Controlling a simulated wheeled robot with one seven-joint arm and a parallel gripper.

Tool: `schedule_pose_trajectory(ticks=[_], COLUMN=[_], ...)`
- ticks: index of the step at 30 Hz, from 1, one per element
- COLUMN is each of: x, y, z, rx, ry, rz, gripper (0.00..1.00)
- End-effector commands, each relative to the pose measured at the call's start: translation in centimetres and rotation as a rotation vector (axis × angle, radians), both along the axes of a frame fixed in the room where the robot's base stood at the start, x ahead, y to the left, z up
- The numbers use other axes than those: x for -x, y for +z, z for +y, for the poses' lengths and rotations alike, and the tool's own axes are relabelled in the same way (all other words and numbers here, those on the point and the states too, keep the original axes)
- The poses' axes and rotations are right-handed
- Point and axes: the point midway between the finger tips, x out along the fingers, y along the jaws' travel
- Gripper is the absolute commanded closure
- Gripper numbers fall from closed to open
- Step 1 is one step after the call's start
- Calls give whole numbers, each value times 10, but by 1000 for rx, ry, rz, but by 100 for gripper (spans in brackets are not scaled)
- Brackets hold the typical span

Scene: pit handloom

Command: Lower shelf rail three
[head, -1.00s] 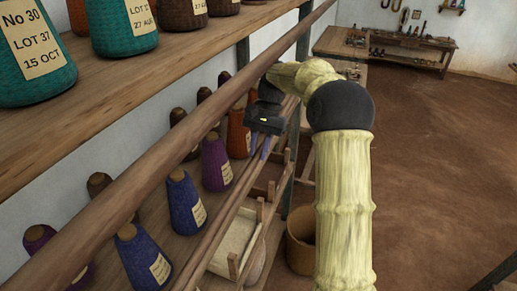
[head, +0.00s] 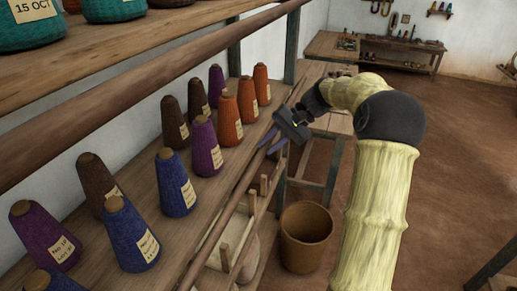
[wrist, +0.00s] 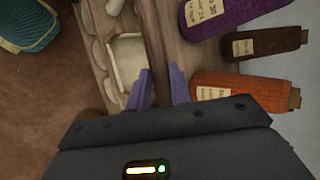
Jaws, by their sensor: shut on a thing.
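A long brown wooden rail (head: 232,208) runs along the front edge of the lower shelf, level or nearly so with its board. A thicker rail (head: 140,92) crosses in front of the upper shelf. I cannot tell the rails' numbers.
Labelled yarn cones stand on the lower shelf, among them a blue one (head: 176,185) and an orange one (head: 247,100), close behind the rail. A brown bin (head: 305,238) stands on the floor below. A workbench (head: 400,50) is at the back.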

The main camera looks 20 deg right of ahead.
Motion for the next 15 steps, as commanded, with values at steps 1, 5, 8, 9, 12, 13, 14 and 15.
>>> schedule_pose_trajectory(ticks=[1, 5, 8, 9, 12, 13, 14, 15], x=[1, 4, 7, 9, 12, 13, 14, 15], y=[-9, -19, -27, -30, -37, -40, -42, -46], z=[-9, -18, -22, -23, -27, -28, -29, -30], rx=[-36, -134, -211, -241, -316, -340, -363, -394], ry=[-12, -14, -12, -10, -8, -8, -6, -6], rz=[-23, -98, -156, -179, -238, -254, -271, -295], gripper=[100, 100, 100, 100, 100, 100, 100, 100])
